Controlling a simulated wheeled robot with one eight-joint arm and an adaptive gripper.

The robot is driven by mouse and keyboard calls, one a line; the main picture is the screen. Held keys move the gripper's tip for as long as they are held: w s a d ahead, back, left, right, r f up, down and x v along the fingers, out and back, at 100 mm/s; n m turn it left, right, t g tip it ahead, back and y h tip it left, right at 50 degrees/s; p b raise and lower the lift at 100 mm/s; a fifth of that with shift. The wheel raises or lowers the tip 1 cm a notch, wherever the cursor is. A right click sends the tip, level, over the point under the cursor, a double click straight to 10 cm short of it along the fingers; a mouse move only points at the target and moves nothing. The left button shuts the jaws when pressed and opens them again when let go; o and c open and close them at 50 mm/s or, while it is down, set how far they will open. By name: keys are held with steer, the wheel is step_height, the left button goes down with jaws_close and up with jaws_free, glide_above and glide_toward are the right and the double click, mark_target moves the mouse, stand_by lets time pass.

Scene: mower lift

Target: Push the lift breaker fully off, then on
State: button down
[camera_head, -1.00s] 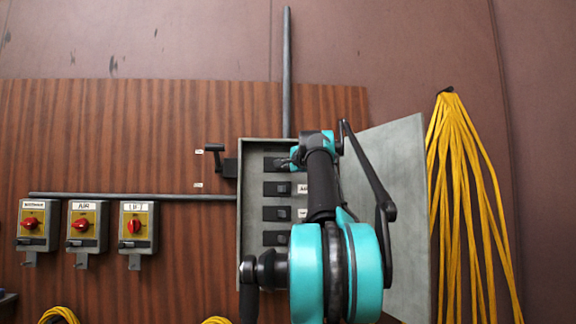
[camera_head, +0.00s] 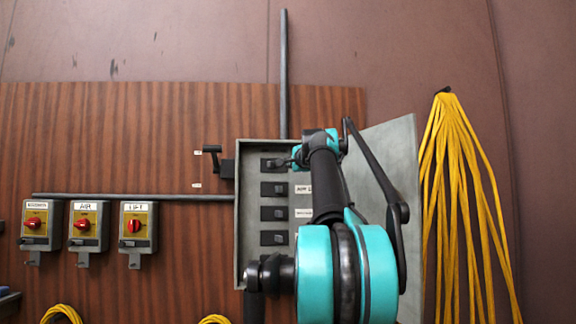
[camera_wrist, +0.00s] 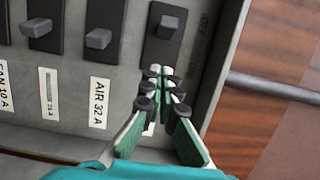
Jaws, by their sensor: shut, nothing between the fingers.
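The breaker box holds a column of black breakers. The top breaker (camera_head: 273,163) is the one at my gripper, and it shows in the wrist view (camera_wrist: 168,28). Its label is mostly hidden behind my fingers, so I cannot read it. Its grey toggle seems to sit farther from its label end than the neighbouring AIR 32A breaker's (camera_wrist: 99,38). My gripper (camera_wrist: 162,72) is shut and empty, its tips at the label-side end of the top breaker, just short of the toggle. I cannot tell whether they touch the plate. In the head view my arm hides the tips.
The grey box (camera_head: 240,215) has raised walls, and its door (camera_head: 392,150) stands open to the right. A lever switch (camera_head: 213,160) is left of the box. Rotary switches, including one labelled LIFT (camera_head: 134,226), are farther left. Yellow cables (camera_head: 462,190) hang at right.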

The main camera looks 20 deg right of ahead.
steer(key=s+a, duration=0.3)
steer(key=s, duration=0.4)
steer(key=shift+s+a, duration=0.4)
steer(key=s+a+f+n+g+y, duration=0.15)
steer(key=a+f+n+g, duration=0.35)
steer(key=f, duration=0.9)
steer(key=s+a+f+n+y, duration=0.1)
steer(key=a+f+n+y, duration=0.15)
steer(key=a+f, duration=0.75)
steer(key=s+a+f+n+g+y, duration=0.1)
steer(key=a+f+n+g, duration=0.3)
steer(key=f, duration=1.4)
steer(key=s+d+f+n+g+h, duration=0.1)
steer(key=s+f+n+g+h, duration=0.1)
steer(key=s+f, duration=1)
steer(key=s+d+f+n+g+h, duration=0.2)
steer(key=s+f+n, duration=0.3)
steer(key=s+f, duration=0.8)
step_height(320, 180, down, 9)
steer(key=shift+r+g, duration=0.2)
steer(key=shift+g, duration=0.2)
steer(key=shift+d+r, duration=0.1)
